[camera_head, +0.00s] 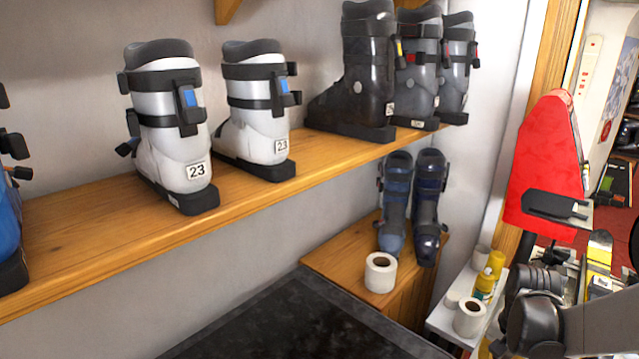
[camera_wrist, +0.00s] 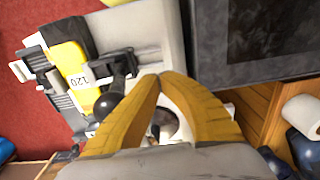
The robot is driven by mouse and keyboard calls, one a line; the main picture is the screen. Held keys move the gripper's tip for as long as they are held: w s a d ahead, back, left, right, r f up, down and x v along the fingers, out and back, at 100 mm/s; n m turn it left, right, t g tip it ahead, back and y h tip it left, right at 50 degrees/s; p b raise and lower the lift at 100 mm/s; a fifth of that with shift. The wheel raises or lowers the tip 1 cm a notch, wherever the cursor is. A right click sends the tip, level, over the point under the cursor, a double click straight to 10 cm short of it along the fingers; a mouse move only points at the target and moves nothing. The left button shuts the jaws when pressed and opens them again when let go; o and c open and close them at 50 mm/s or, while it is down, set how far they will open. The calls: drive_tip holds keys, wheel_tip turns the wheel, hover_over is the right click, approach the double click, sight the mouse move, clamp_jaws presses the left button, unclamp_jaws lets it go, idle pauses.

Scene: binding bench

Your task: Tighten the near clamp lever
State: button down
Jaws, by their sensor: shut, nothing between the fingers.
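My gripper (camera_wrist: 163,80) shows in the wrist view with its two orange-yellow fingers meeting at the tips, shut and empty. A black lever with a round ball knob (camera_wrist: 106,105) lies just left of the fingers, apart from them as far as I can tell. It is beside a pale grey bench top (camera_wrist: 130,28) and a yellow piece marked 120 (camera_wrist: 75,66). I cannot tell for certain whether this is the near clamp lever. In the head view, a yellow piece (camera_head: 600,248) shows at the right edge, with my arm hiding much around it.
A dark mat (camera_wrist: 275,45) lies right of the fingers. A white roll (camera_head: 380,272) stands on a wooden box, and another (camera_head: 469,318) on a small white shelf beside yellow bottles (camera_head: 490,275). Ski boots (camera_head: 175,125) line the wooden wall shelf (camera_head: 80,245).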

drive_tip(key=shift+s+d+r, duration=0.4)
drive_tip(key=shift+s+d, duration=0.3)
drive_tip(key=shift+d, duration=0.1)
drive_tip(key=shift+s, duration=0.1)
drive_tip(key=shift+s+d+r+p, duration=0.25)
drive_tip(key=shift+s+d+r, duration=0.05)
drive_tip(key=shift+s+d, duration=0.4)
drive_tip(key=shift+s+d+r+p, duration=0.2)
drive_tip(key=shift+s+d+r, duration=0.05)
drive_tip(key=shift+s+d, duration=0.45)
drive_tip(key=shift+s+d+r+p, duration=0.25)
drive_tip(key=shift+s+d+r, duration=0.05)
drive_tip(key=shift+s+d, duration=0.35)
drive_tip(key=shift+w+a, duration=0.55)
drive_tip(key=shift+a, duration=0.1)
drive_tip(key=shift+r+p, duration=3.15)
drive_tip(key=shift+r, duration=1.4)
drive_tip(key=shift+f, duration=0.1)
